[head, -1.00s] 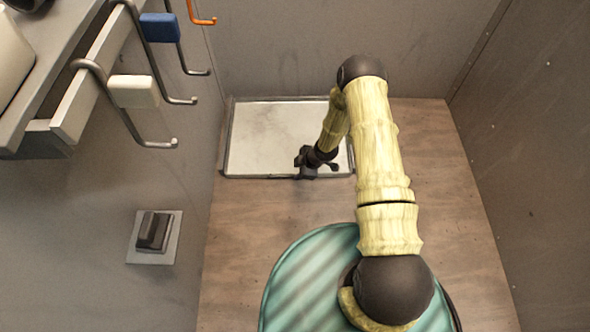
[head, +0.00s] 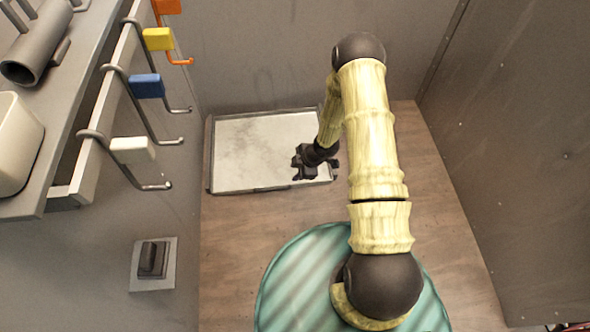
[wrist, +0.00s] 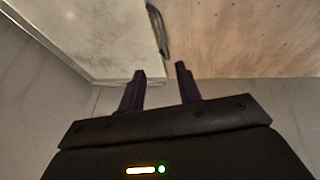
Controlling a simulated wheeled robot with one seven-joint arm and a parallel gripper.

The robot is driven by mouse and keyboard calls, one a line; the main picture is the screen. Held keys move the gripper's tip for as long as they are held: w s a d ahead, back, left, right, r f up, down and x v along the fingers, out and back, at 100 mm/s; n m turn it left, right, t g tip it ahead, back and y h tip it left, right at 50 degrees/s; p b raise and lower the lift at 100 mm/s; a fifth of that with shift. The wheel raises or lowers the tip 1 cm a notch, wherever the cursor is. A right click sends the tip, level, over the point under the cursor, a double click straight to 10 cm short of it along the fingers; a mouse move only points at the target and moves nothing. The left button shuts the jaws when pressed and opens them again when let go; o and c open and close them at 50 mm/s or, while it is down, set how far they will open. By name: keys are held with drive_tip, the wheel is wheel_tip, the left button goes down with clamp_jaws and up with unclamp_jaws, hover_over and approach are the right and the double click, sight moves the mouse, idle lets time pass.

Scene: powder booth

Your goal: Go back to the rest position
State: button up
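My gripper (head: 316,172) hangs at the end of my folded arm, over the right part of a pale flat tray on the floor (head: 245,150) in the head view. In the wrist view my gripper (wrist: 159,78) shows two dark fingers standing apart with nothing between them. The same tray (wrist: 85,35) fills the upper left there, with a dark handle-like bar at its right edge. The gripper touches nothing that I can see.
Hooks with white (head: 133,149), blue (head: 147,86) and yellow (head: 158,39) blocks hang from a shelf rail (head: 95,130) at left. A switch (head: 153,262) is on the left wall. Grey walls enclose the wooden floor (head: 440,200), which is clear at right.

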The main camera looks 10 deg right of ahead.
idle(0.3)
drive_tip(key=d+r+m+t+h+p, duration=0.1)
drive_tip(key=d+r+m+h+p, duration=0.2)
drive_tip(key=r, duration=0.9)
drive_tip(key=d+r+m+h+p, duration=0.1)
drive_tip(key=d+r+m, duration=0.3)
drive_tip(key=r, duration=0.8)
drive_tip(key=s+a+r+m+p, duration=0.1)
drive_tip(key=s+r+m+p, duration=0.2)
drive_tip(key=s+r+m, duration=1.1)
wheel_tip(320, 180, up, 42)
drive_tip(key=s+n+p, duration=0.1)
drive_tip(key=n+p, duration=0.2)
drive_tip(key=p, duration=3.5)
drive_tip(key=shift+g, duration=0.3)
drive_tip(key=shift+s+f, duration=0.1)
drive_tip(key=shift+f, duration=0.05)
